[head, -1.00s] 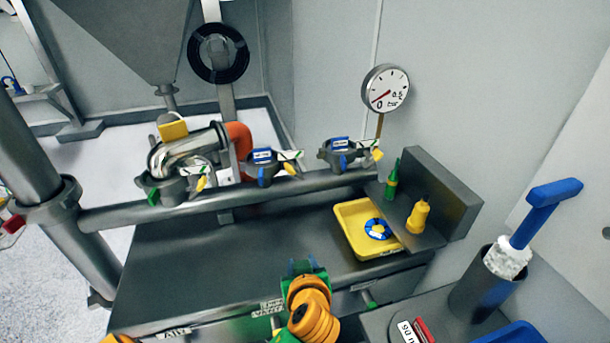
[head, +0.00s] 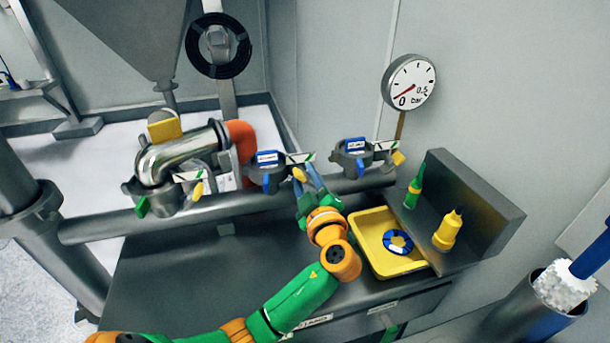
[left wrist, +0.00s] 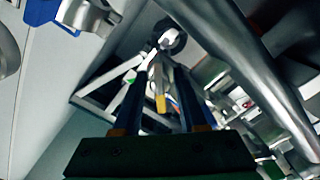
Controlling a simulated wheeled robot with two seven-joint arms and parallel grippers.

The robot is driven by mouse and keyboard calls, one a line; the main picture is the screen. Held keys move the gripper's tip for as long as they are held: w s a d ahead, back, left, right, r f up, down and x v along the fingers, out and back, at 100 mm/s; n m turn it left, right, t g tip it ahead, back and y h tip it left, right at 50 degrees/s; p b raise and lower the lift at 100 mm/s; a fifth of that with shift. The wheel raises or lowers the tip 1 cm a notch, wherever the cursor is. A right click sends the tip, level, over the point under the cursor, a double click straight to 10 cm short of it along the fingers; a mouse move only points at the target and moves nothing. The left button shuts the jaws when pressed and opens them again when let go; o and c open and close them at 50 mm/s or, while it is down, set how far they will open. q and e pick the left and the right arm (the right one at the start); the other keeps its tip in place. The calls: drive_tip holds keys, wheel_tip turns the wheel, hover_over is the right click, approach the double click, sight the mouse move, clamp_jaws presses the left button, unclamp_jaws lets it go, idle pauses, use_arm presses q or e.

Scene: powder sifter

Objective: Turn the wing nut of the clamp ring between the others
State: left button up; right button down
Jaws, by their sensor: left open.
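Three grey clamp rings sit along the pipe in the head view: a left one (head: 160,203), the middle one (head: 264,179) and a right one (head: 352,164). The middle ring has a blue label block and a yellow wing nut (head: 299,174) on its right side. My left gripper (head: 307,178) is at this wing nut, its fingers reaching up from below right. In the left wrist view the gripper (left wrist: 162,100) is open, with the yellow wing nut (left wrist: 160,104) showing between its fingers. Contact cannot be told. My right gripper is not in view.
The left and right rings have yellow wing nuts (head: 197,190) (head: 398,158) too. A pressure gauge (head: 409,82) stands behind.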

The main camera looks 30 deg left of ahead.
use_arm(q)
drive_tip(key=shift+s+d, duration=0.1)
clamp_jaws()
